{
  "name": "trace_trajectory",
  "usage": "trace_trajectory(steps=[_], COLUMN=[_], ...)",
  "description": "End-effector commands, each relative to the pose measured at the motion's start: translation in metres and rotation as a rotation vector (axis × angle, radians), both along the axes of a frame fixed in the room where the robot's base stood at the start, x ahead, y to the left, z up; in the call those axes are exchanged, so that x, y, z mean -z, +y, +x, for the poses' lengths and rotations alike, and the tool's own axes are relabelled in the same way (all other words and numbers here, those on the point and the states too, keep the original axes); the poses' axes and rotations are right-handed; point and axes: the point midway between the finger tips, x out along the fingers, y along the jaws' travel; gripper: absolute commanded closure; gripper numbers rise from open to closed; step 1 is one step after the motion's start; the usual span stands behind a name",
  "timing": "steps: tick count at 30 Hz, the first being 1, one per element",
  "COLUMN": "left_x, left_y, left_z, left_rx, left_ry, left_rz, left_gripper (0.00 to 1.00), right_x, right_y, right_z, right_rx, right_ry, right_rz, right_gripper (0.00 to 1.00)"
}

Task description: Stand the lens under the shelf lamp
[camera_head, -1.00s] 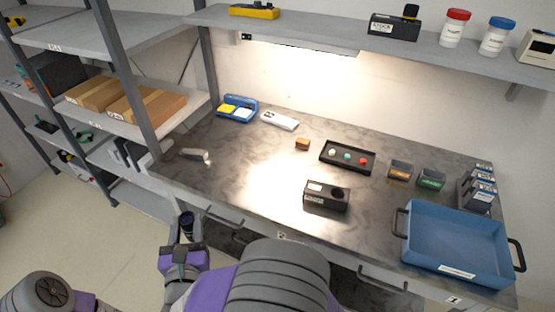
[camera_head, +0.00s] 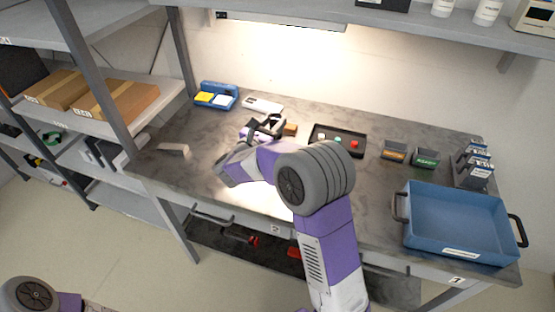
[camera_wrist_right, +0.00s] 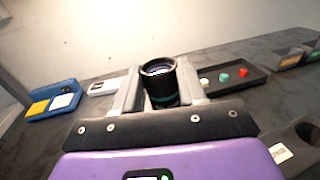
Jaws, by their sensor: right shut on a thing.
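The lens (camera_wrist_right: 160,82) is a black upright cylinder with a glass top and a teal ring, seen in the right wrist view. My right gripper (camera_head: 262,128) is shut on it, one finger on each side. In the head view the gripper is over the lit part of the worktop, and the lens is hard to make out. I cannot tell whether its base touches the worktop. The shelf lamp (camera_head: 280,20) is a lit strip under the wall shelf, behind the gripper. My left gripper is out of view.
A black block with a hole (camera_wrist_right: 300,140) stands right of the gripper.

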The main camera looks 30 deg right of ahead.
Motion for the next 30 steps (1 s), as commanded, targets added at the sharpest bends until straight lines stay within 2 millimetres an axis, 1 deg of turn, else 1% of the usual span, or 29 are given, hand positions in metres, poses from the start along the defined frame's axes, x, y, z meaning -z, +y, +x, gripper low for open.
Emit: trace_trajectory(steps=[1, 4, 9, 14, 21, 24, 30], left_x=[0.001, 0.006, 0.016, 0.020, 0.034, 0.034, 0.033], left_y=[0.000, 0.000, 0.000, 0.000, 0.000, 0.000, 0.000], left_z=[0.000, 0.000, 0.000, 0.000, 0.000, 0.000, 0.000], left_rx=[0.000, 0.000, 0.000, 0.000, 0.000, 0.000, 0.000], left_ry=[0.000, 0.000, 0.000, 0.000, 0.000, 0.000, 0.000], left_rz=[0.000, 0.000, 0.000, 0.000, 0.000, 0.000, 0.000], left_gripper=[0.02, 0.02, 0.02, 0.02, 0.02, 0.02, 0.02], right_x=[0.002, 0.014, 0.044, 0.058, 0.096, 0.101, 0.100], right_y=[-0.005, -0.007, -0.007, -0.006, -0.007, -0.006, -0.006], right_z=[0.000, 0.000, -0.001, 0.000, 0.000, 0.000, 0.000], right_rx=[0.008, 0.012, 0.014, 0.011, 0.012, 0.012, 0.011], right_ry=[0.000, 0.002, 0.004, 0.002, 0.002, 0.001, -0.001], right_rz=[-0.002, -0.003, -0.003, -0.003, -0.003, -0.003, -0.002], right_gripper=[0.94, 0.94, 0.94, 0.94, 0.94, 0.94, 0.94])
